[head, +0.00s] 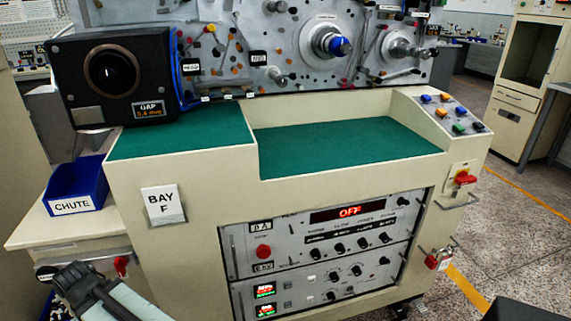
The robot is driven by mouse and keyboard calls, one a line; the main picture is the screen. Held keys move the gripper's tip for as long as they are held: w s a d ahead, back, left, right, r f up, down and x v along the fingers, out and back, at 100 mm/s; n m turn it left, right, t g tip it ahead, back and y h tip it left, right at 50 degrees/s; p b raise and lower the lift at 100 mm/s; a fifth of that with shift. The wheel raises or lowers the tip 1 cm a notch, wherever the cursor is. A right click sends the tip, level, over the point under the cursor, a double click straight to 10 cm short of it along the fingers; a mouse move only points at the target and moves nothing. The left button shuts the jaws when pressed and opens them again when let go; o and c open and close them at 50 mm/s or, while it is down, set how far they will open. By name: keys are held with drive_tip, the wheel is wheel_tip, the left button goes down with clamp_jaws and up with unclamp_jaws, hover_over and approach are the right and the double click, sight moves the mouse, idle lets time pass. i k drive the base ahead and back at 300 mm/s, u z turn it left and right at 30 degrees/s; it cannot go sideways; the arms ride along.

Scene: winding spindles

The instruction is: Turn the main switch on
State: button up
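A red rotary switch handle (465,178) sits on a small yellow and white plate on the right end of the cream console (190,160). It looks like the main switch, though its label is too small to read. A red display (349,212) on the console's front panel reads OFF. My gripper (72,274) seems to be the dark end of my arm at the lower left, below the blue bin. It is far from the red switch, across the console front. Its fingers are not clear, and nothing is seen held in it.
A red padlock (438,259) hangs below the switch, between protruding metal handles. A blue CHUTE bin (77,190) stands on a side shelf, with a red knob (121,265) below. Coloured buttons (443,98) sit above the switch. Open floor (520,235) lies to the right.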

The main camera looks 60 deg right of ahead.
sight(462, 178)
drive_tip(key=k, duration=0.95)
drive_tip(key=u, duration=1.35)
drive_tip(key=i, duration=1.55)
drive_tip(key=z, duration=2.15)
drive_tip(key=i, duration=0.1)
drive_tip(key=z, duration=2.65)
drive_tip(key=i, duration=1)
drive_tip(key=z, duration=0.05)
